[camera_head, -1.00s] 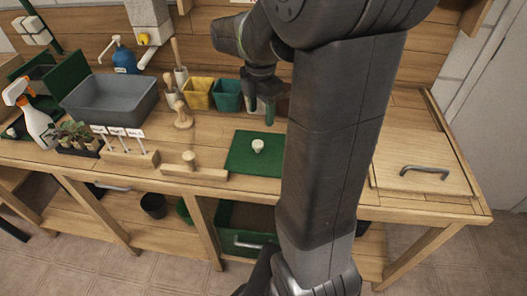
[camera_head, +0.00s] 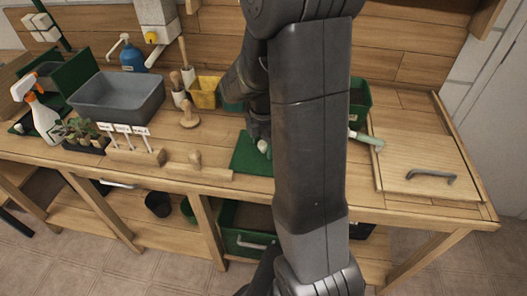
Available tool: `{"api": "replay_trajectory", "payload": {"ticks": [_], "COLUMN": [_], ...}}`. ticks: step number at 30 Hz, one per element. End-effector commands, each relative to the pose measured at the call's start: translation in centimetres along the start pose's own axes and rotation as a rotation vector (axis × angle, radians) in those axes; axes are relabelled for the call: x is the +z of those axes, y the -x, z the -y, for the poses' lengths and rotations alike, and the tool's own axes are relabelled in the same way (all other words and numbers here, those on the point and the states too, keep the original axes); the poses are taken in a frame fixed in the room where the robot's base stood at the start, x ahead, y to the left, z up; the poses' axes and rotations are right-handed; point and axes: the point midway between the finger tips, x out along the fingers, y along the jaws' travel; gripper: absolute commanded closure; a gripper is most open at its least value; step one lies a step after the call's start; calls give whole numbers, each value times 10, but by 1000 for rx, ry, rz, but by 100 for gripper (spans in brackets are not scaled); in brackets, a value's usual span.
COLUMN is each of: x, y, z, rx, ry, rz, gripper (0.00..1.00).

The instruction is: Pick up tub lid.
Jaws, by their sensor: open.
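The tub lid (camera_head: 243,158) is a flat green square with a small pale knob (camera_head: 262,146). It lies on the wooden bench, and my arm hides its right part. My gripper (camera_head: 260,138) is open and close over the knob, pointing down. One finger overlaps the knob in the picture. I cannot tell whether it touches the knob or whether the knob is between the fingers.
A wooden block with a peg (camera_head: 195,165) lies left of the lid. A yellow pot (camera_head: 205,92) and a green container (camera_head: 360,97) stand behind. My arm hides the middle.

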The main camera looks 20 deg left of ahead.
Motion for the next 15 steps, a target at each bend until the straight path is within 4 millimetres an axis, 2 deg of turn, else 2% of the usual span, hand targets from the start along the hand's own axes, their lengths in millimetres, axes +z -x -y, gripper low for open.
{"api": "replay_trajectory", "payload": {"ticks": [4, 5, 9, 12, 15], "x": [0, 0, 0, 0, 0], "y": [0, 0, 0, 0, 1], "z": [0, 0, 0, 0, 0], "rx": [0, 0, 0, 0, 1], "ry": [0, 0, 0, 0, 0], "rz": [0, 0, 0, 0, 0], "gripper": [45, 49, 76, 93, 93]}}
